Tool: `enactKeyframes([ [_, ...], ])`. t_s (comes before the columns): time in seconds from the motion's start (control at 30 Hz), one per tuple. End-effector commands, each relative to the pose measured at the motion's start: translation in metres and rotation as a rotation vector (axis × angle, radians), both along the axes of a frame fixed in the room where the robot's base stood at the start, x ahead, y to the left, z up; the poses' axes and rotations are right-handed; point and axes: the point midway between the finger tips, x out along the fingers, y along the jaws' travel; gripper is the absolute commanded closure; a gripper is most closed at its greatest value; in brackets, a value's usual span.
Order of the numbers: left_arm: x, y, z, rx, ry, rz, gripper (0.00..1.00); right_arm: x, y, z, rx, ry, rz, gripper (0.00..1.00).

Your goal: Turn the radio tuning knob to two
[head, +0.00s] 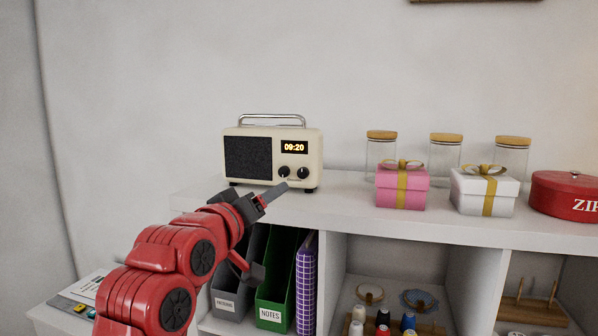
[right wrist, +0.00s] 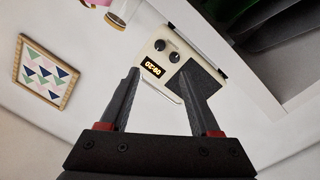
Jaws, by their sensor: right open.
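The cream radio (head: 258,137) stands on the white cabinet top, with a dark speaker grille, a display (head: 294,147) reading 09:20 and two black knobs under it, the left knob (head: 285,172) and the right knob (head: 303,173). Their dial marks are too small to read. My left gripper is not in view.
Pink (head: 402,187) and white (head: 484,191) gift boxes, lidded glass jars (head: 445,160) and a red tin (head: 566,194) stand right of the radio. Folders (head: 277,290) fill the compartment below. The cabinet top between radio and pink box is clear.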

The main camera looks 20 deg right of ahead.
Motion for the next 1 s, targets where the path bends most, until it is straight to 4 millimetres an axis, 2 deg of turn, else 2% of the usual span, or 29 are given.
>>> enactKeyframes([
  [0.27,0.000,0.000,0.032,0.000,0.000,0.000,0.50,0.046,-0.040,0.007,-0.004,0.000,-0.008,0.37],
  [0.6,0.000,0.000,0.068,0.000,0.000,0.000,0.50,0.106,-0.086,0.005,-0.005,0.000,-0.003,0.37],
  [0.8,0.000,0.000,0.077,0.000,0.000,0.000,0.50,0.125,-0.099,0.002,-0.005,-0.001,0.000,0.37],
  [1.0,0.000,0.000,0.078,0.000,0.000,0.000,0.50,0.130,-0.102,0.001,-0.004,-0.004,0.002,0.37],
])
